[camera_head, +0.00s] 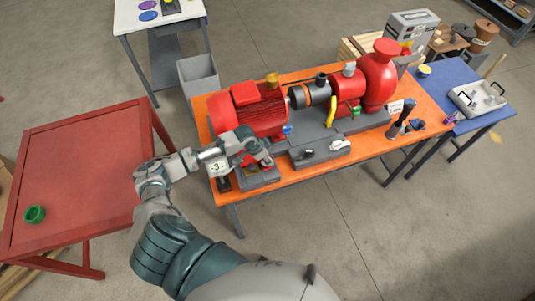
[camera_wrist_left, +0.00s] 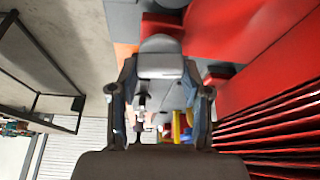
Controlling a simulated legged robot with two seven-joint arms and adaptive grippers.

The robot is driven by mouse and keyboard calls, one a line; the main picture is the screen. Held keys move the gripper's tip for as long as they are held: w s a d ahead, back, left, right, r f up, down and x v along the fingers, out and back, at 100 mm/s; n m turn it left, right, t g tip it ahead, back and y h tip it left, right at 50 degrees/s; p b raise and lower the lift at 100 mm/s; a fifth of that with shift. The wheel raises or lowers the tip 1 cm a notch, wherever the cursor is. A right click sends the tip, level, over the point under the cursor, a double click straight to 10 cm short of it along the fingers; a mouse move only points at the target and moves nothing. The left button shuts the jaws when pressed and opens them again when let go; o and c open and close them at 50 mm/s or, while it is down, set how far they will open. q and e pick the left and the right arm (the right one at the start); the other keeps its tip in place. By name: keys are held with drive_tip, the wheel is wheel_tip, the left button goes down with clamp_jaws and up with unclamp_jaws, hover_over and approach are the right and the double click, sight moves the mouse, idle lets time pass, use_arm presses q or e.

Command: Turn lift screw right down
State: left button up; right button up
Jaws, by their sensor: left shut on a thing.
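The red finned motor (camera_head: 258,108) stands on the grey skid of the orange bench; its fins also fill the right side of the left wrist view (camera_wrist_left: 280,120). My left gripper (camera_head: 266,161) is at the motor's near lower corner, close above the skid. In the left wrist view, my left gripper (camera_wrist_left: 159,78) has its two fingers on either side of a grey rounded part, seemingly the lift screw (camera_wrist_left: 160,58), and is shut on it. The screw's thread and lower end are hidden, so its height cannot be told. My right gripper is not in view.
A coupling (camera_head: 312,95) and red pump (camera_head: 378,80) stand right of the motor. Small tools (camera_head: 405,125) lie at the orange bench's (camera_head: 430,115) right end. A red table (camera_head: 90,165) with a green ring (camera_head: 35,214) is left; a blue table (camera_head: 450,80) is right.

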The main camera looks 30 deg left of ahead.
use_arm(q)
drive_tip(key=n, duration=0.2)
drive_tip(key=n+y, duration=0.1)
drive_tip(key=n, duration=0.1)
drive_tip(key=shift+s+f+n+t+y, duration=0.15)
drive_tip(key=shift+n+t+y, duration=0.15)
drive_tip(key=shift+n+t, duration=0.1)
drive_tip(key=n+y, duration=0.1)
drive_tip(key=n, duration=0.2)
drive_tip(key=shift+d+n, duration=0.1)
drive_tip(key=shift+n, duration=0.2)
drive_tip(key=n+y, duration=0.1)
drive_tip(key=n, duration=0.1)
drive_tip(key=n+y, duration=0.1)
drive_tip(key=n, duration=0.2)
drive_tip(key=shift+s+d+f+g, duration=0.1)
drive_tip(key=shift+d+f+g, duration=0.05)
drive_tip(key=shift+g, duration=0.25)
drive_tip(key=shift+n+g+y, duration=0.4)
drive_tip(key=shift+n+y, duration=0.2)
drive_tip(key=shift+n, duration=1)
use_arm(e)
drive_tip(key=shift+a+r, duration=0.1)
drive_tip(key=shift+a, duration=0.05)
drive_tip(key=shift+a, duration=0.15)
use_arm(q)
drive_tip(key=o, duration=1.2)
drive_tip(key=shift+c, duration=0.2)
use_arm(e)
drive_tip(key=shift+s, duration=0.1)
